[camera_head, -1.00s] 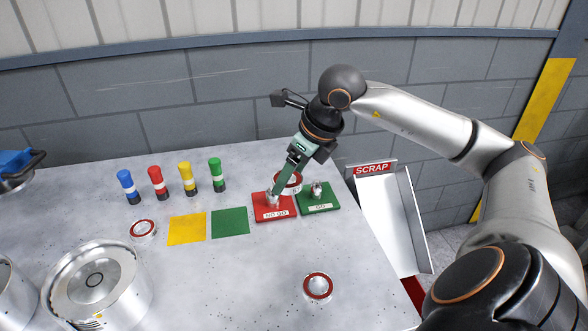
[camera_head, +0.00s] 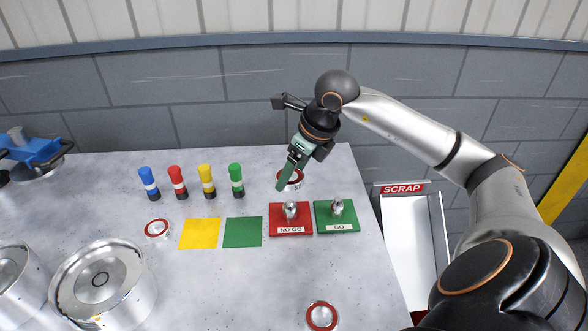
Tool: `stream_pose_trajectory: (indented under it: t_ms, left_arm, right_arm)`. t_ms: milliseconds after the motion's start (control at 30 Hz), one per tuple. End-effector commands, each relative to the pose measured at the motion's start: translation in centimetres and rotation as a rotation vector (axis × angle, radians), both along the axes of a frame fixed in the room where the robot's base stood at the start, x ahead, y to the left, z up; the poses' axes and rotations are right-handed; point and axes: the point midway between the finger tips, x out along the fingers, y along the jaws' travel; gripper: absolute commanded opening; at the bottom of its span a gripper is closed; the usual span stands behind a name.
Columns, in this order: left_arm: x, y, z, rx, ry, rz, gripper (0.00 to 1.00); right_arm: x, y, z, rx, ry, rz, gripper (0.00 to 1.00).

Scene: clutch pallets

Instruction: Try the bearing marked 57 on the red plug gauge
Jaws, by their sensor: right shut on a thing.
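My right gripper (camera_head: 285,180) is shut on a red-and-silver ring bearing (camera_head: 293,181) at its rim. The bearing is behind the red plug gauge, apart from its post. I cannot read a number on it. The red gauge (camera_head: 278,228), marked NO GO, has a short silver post (camera_head: 291,209) standing bare. The green gauge (camera_head: 322,224), marked GO, stands to its right, its silver post also bare. Two other red-ringed bearings lie on the table, one at the left (camera_head: 157,228) and one at the front (camera_head: 322,316). My left gripper is not in view.
Blue, red, yellow and green markers (camera_head: 206,181) stand in a row at the back. A yellow pad (camera_head: 200,234) and a green pad (camera_head: 242,232) lie in front. Metal drums (camera_head: 105,285) stand front left, a blue tool (camera_head: 32,150) behind. A SCRAP chute (camera_head: 408,240) is at the right.

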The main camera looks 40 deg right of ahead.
Motion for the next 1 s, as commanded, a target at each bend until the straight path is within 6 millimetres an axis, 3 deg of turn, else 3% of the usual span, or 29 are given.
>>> stream_pose_trajectory:
  t_ms: [600, 1000]
  left_arm:
    - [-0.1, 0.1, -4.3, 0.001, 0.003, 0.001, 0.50]
    - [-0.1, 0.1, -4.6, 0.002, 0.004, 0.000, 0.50]
  right_arm:
    - [0.0, 0.0, -5.0, 0.000, -0.003, 0.000, 0.02]
    - [0.0, 0.0, -5.3, 0.000, -0.003, -0.001, 0.02]
